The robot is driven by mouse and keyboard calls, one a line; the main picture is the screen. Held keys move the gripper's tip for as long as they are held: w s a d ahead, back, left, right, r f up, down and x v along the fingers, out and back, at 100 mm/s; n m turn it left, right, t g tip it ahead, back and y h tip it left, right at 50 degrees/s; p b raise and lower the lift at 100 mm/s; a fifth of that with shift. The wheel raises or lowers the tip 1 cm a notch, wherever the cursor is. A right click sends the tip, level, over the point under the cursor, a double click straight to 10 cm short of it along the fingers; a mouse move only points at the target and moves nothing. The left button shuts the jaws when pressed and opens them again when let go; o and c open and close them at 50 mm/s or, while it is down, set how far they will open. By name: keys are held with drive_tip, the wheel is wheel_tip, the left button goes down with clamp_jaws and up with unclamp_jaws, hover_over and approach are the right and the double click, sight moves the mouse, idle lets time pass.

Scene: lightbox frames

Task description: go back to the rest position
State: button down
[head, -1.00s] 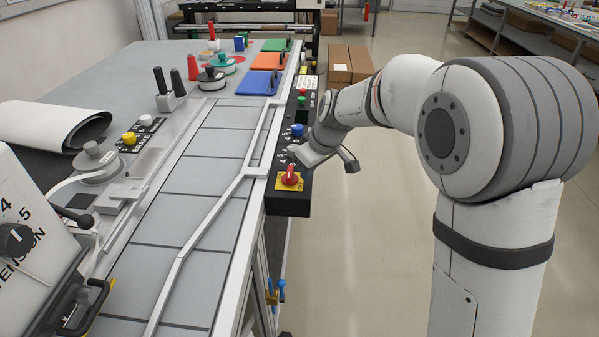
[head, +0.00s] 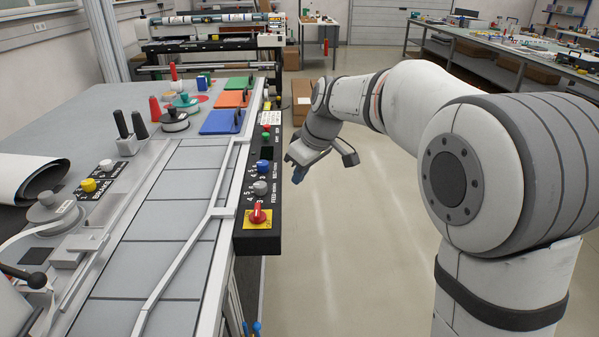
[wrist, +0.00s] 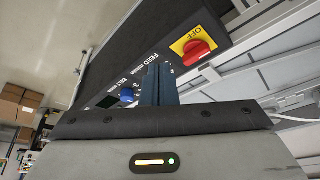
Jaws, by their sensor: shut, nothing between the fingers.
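My gripper (head: 299,175) is at the end of my arm, just right of the black control panel (head: 262,205) on the table's edge. Its blue fingers are together and empty, and they look apart from the panel. In the wrist view the shut fingers (wrist: 160,84) stand in front of the panel, hiding part of it. The red knob on a yellow plate (head: 257,213) is at the panel's near end; it also shows in the wrist view (wrist: 196,50). A grey knob (head: 260,188) and a blue knob (head: 262,166) sit farther along.
The worktable (head: 165,220) fills the left, with metal rails and black-handled tools (head: 130,128). Green, orange and blue plates lie at its far end. Cardboard boxes (head: 301,97) stand on the floor beyond my gripper.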

drive_tip(key=s+d+f+m+h+p, duration=0.1)
drive_tip(key=s+d+m, duration=0.4)
drive_tip(key=s+d, duration=0.5)
drive_tip(key=s+d+f+m+h+p, duration=0.1)
drive_tip(key=s+d+f+m+h, duration=0.1)
drive_tip(key=s+d+m, duration=0.4)
drive_tip(key=s+d+f, duration=0.1)
drive_tip(key=s+d, duration=0.3)
drive_tip(key=s, duration=0.6)
drive_tip(key=shift+d+f+h, duration=0.25)
drive_tip(key=shift+d+h, duration=0.05)
drive_tip(key=shift+s, duration=0.25)
